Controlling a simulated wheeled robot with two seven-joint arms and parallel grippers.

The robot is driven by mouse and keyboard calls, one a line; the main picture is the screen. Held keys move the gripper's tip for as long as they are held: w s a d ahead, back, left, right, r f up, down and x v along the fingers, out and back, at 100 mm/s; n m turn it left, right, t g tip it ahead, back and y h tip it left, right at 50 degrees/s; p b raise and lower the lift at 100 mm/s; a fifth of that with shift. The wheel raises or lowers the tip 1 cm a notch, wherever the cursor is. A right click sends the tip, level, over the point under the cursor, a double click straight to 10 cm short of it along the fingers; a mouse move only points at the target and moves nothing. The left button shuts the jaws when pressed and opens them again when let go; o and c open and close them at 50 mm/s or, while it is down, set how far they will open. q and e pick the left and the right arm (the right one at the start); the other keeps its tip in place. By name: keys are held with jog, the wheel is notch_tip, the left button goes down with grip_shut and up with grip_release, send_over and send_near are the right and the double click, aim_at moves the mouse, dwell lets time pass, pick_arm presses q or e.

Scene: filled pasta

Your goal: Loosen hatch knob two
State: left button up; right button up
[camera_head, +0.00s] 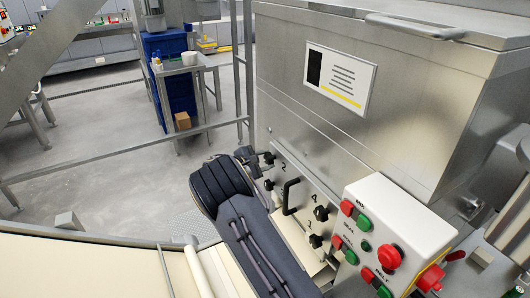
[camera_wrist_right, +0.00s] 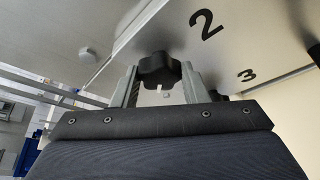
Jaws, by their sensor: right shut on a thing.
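Hatch knob two (camera_wrist_right: 160,68) is a black lobed knob beside the printed number 2, and it sits between the two fingers of my right gripper (camera_wrist_right: 160,85) in the wrist view. The fingers are shut on it from both sides. In the head view my dark right arm reaches up from the bottom, and the right gripper (camera_head: 257,159) is at the upper left corner of the hatch panel (camera_head: 297,217), by the number 2. The knob (camera_head: 269,157) shows there as a small dark shape, partly hidden by the gripper. My left gripper is out of view.
The panel carries a black handle (camera_head: 288,197) and other black knobs, one (camera_head: 321,213) by the number 4. A control box (camera_head: 385,235) with red and green buttons stands close on the right. A cream belt (camera_head: 80,270) lies at lower left.

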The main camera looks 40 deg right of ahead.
jog(key=shift+r+n+g+p, duration=0.15)
jog(key=shift+n+g+p, duration=0.45)
jog(key=shift+n+p, duration=0.5)
jog(key=shift+w+n+g+y+p, duration=0.1)
jog(key=shift+n+g+y+p, duration=0.3)
jog(key=shift+p, duration=0.25)
jog(key=shift+n+g+p, duration=0.45)
jog(key=shift+n+g, duration=0.15)
jog(key=shift+n, duration=0.2)
jog(key=shift+w+f+n+g, duration=0.1)
jog(key=shift+f+n+g, duration=0.15)
jog(key=shift+n, duration=0.35)
jog(key=o, duration=1)
jog(key=shift+r, duration=0.1)
jog(key=shift+c, duration=0.2)
